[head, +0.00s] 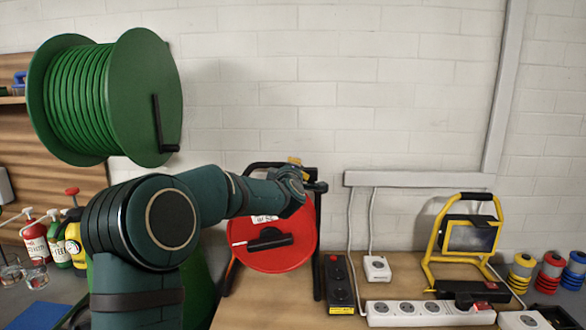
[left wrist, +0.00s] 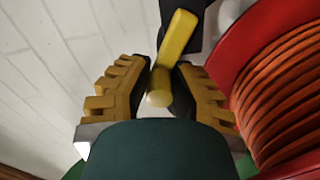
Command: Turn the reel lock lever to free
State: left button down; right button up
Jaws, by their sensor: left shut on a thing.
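The red cable reel (head: 272,240) stands upright in a black frame on the bench, with a black crank handle on its face. Its orange cable shows in the left wrist view (left wrist: 285,95). The yellow lock lever (left wrist: 177,40) lies between the yellow ribbed finger pads of my left gripper (left wrist: 160,85), slanting up to the right. The left gripper (head: 314,186) is shut on the lever at the top of the reel frame. In the head view only a small yellow bit of the lever (head: 294,160) shows above the gripper. My right gripper is in neither view.
A large green reel (head: 145,95) hangs at the upper left. Right of the red reel are a black power strip (head: 340,285), white socket strips (head: 420,312) and a yellow work lamp (head: 465,240). Spray bottles (head: 35,240) stand at the left. A white wall is behind.

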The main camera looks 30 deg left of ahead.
pick_arm(q)
jog(key=shift+f+n, duration=0.15)
jog(key=shift+n, duration=0.75)
jog(key=shift+f, duration=0.1)
jog(key=c, duration=0.8)
grip_release()
jog(key=shift+c, duration=0.2)
jog(key=shift+a+f, duration=0.1)
notch_tip(320, 180, up, 10)
jog(key=shift+r, duration=0.1)
